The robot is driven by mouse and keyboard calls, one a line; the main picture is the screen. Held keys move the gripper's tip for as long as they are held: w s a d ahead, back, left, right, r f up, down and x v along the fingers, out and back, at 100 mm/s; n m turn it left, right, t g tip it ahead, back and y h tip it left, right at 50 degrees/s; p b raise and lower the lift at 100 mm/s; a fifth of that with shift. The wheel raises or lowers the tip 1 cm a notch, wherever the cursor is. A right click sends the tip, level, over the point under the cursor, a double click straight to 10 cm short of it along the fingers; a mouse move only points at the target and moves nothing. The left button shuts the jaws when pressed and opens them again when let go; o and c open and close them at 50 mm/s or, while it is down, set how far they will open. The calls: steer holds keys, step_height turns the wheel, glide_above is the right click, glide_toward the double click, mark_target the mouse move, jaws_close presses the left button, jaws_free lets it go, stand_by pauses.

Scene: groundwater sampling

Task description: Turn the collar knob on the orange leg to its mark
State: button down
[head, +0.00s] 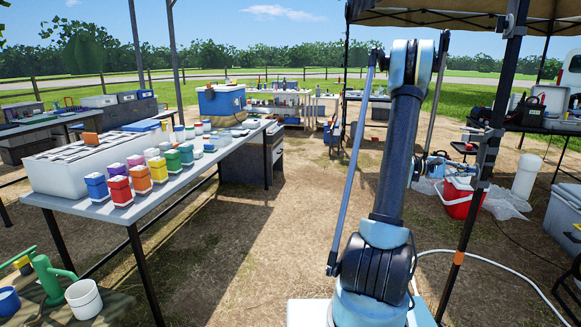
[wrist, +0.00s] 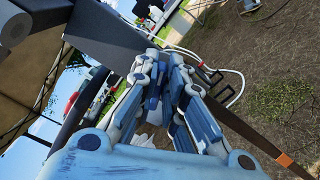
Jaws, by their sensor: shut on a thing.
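The leg (head: 467,225) is a dark canopy pole right of my arm, with an orange band (head: 458,258) low on it. In the wrist view the leg (wrist: 245,130) runs diagonally from upper left to lower right, its orange band (wrist: 285,160) near the corner. My gripper (wrist: 166,58) is at the leg, fingers shut on the collar knob. The fingers hide most of the knob, and I cannot make out its mark. In the head view my arm's upright part hides much of the wrist.
A red and white cooler (head: 462,198) stands behind the leg. A white hose (head: 490,262) curves over the ground at right. A long table (head: 120,210) with coloured bottles stands at left. Bare ground (head: 250,220) lies open between the table and my arm.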

steer(key=shift+f, duration=0.1)
steer(key=n, duration=0.5)
steer(key=shift+w+r+n, duration=0.15)
steer(key=shift+r+n, duration=0.15)
steer(key=shift+n, duration=0.1)
steer(key=n, duration=0.5)
steer(key=shift+w+d+r+n, duration=0.15)
steer(key=shift+w+n, duration=0.15)
steer(key=shift+n, duration=0.8)
steer(key=c, duration=1.6)
jaws_free()
steer(key=shift+w, duration=0.15)
